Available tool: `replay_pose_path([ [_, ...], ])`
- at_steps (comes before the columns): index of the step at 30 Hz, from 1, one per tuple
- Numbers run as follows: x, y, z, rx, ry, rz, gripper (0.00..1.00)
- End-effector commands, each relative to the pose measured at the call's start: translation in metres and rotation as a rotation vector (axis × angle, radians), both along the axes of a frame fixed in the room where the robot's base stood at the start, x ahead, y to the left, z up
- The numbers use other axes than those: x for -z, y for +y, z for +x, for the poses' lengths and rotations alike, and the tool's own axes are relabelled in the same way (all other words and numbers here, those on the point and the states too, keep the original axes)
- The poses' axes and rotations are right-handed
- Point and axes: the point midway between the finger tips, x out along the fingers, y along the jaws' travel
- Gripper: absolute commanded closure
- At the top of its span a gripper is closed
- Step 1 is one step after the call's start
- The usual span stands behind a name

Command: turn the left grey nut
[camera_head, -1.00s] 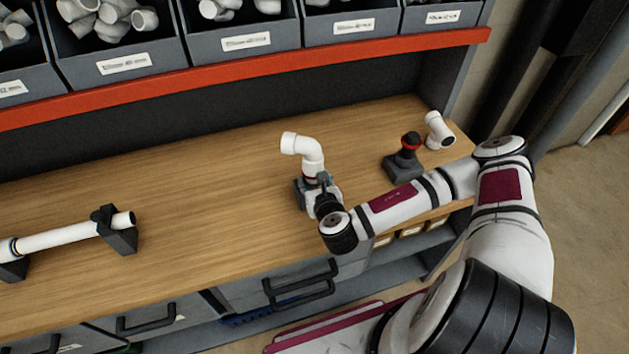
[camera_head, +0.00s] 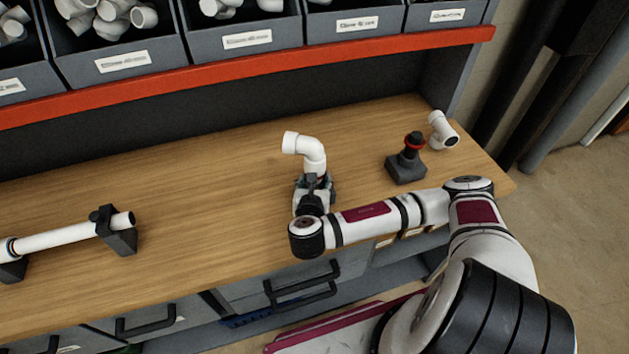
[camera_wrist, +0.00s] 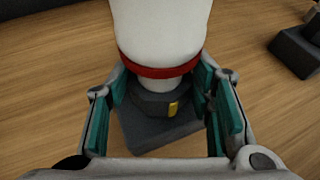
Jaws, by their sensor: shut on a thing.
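A white elbow pipe (camera_head: 310,152) stands upright on the bench, its open end facing left. In the wrist view, a red ring (camera_wrist: 162,71) circles the foot of the white pipe (camera_wrist: 160,30). Below it is a dark grey nut (camera_wrist: 150,104) with a yellow mark, above a square grey base (camera_wrist: 145,140). My gripper (camera_wrist: 170,105) is shut on this nut, with teal pads on its left and right sides. In the head view my gripper (camera_head: 314,187) covers the nut and most of the base.
To the right stand a grey base (camera_head: 406,169) with a black post and red ring, and a loose white fitting (camera_head: 442,131). A white pipe (camera_head: 65,236) lies in black holders at left. Bins (camera_head: 245,40) line the back shelf. The bench between is clear.

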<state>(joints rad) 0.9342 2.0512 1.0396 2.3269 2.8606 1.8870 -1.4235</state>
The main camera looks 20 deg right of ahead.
Motion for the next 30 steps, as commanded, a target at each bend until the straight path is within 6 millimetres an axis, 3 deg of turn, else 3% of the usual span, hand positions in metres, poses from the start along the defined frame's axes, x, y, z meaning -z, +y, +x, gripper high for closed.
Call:
replay_pose_path([
  [15, -0.0029, -0.0017, 0.002, 0.023, -0.01, 0.0, 0.8],
  [16, -0.0029, -0.0017, 0.002, 0.023, -0.01, 0.0, 0.46],
  [18, -0.0025, -0.0015, 0.0018, 0.023, -0.008, -0.001, 0.32],
  [30, -0.0013, -0.0015, 0.0002, 0.005, -0.004, -0.002, 0.32],
])
